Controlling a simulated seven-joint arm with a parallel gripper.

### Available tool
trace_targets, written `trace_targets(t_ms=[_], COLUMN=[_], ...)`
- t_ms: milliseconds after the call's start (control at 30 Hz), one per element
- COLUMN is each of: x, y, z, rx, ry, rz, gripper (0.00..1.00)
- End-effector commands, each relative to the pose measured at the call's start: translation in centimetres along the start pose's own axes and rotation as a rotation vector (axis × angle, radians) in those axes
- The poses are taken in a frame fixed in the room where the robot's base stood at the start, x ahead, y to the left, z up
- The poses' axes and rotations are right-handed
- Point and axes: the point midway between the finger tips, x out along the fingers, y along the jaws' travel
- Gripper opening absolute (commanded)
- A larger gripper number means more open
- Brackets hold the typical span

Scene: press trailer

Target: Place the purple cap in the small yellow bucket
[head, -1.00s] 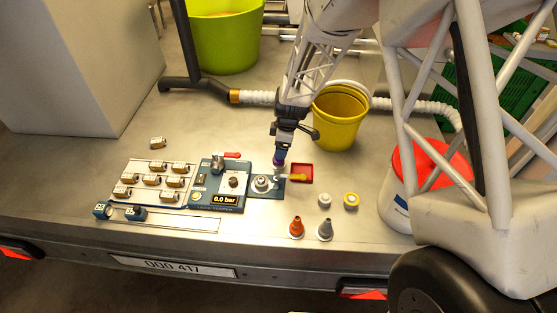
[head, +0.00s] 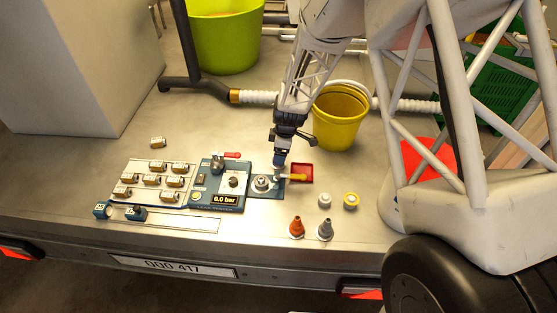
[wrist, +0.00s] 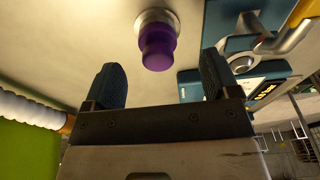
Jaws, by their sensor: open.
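The purple cap (wrist: 158,52) sits on a pale round fitting in the wrist view. It lies beyond the gap between the fingertips of my gripper (wrist: 161,78), which is open with nothing between its fingers. In the head view my gripper (head: 281,157) is low over the deck beside the blue test panel, and I cannot make out the cap there. The small yellow bucket (head: 338,125) stands upright on the deck behind and to the right of my gripper. Its floor is hidden.
A larger yellow-green tub (head: 225,40) stands at the back. A hose (head: 262,97) runs behind.

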Motion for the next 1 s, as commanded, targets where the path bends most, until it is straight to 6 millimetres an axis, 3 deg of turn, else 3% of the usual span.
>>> trace_targets(t_ms=[500,1000], x=[4.4,4.8], y=[0.2,0.2], z=[0.0,0.0], rx=[0.000,0.000], ry=[0.000,0.000], rz=[-0.001,-0.001], gripper=[0.82,0.82])
